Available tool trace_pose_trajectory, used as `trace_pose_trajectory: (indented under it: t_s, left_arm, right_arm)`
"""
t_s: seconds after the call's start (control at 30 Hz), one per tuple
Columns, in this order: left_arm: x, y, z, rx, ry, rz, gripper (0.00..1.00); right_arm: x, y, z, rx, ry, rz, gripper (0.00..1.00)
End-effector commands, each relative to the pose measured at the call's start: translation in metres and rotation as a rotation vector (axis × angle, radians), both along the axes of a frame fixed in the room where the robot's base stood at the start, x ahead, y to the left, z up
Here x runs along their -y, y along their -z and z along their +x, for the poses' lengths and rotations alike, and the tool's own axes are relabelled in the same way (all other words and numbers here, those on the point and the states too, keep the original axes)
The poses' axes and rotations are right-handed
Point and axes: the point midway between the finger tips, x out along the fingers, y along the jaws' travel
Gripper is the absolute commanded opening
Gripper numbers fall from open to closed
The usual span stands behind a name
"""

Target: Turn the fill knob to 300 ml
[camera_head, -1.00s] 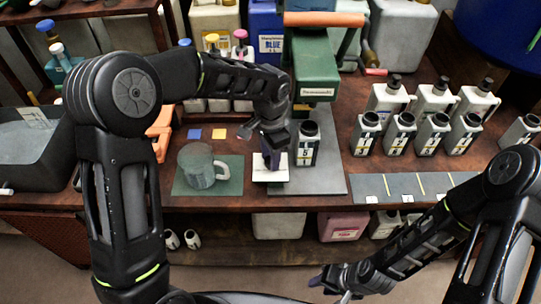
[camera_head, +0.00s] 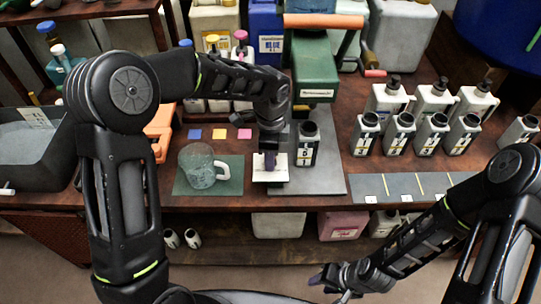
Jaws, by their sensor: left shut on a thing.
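My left gripper (camera_head: 270,160) points down at the small white box (camera_head: 271,179) near the front of the table. It is shut on the fill knob on top of this box, and its fingers hide the knob. The dial marks are too small to read. A bottle with a black top (camera_head: 308,148) stands just right of the box, on a grey plate (camera_head: 325,183) below the green machine (camera_head: 313,70). My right gripper (camera_head: 325,282) is low in front of the table, away from the box; its fingers are too small to judge.
A glass mug (camera_head: 200,168) stands on a green mat (camera_head: 232,186) left of the box. Blue, orange and pink squares lie behind it; the pink one (camera_head: 244,133) is nearest the arm.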

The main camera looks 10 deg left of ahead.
Motion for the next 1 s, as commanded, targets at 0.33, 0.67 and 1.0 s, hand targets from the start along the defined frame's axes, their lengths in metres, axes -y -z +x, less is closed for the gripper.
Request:
trace_pose_trajectory:
  t_s: [0.33,0.67,1.0]
  left_arm:
    - [0.0000,-0.0009,0.0010,0.003,0.003,0.000,0.31]
    - [0.0000,-0.0003,0.0004,0.001,0.002,0.000,0.52]
    - [0.0000,-0.0098,0.0010,0.003,0.002,0.000,0.52]
  right_arm:
    - [-0.0001,-0.0001,0.0000,0.000,0.000,0.000,0.36]
    - [0.0000,-0.0001,0.0000,0.000,0.000,0.000,0.36]
    - [0.0000,0.0012,0.0000,0.000,0.000,0.000,0.36]
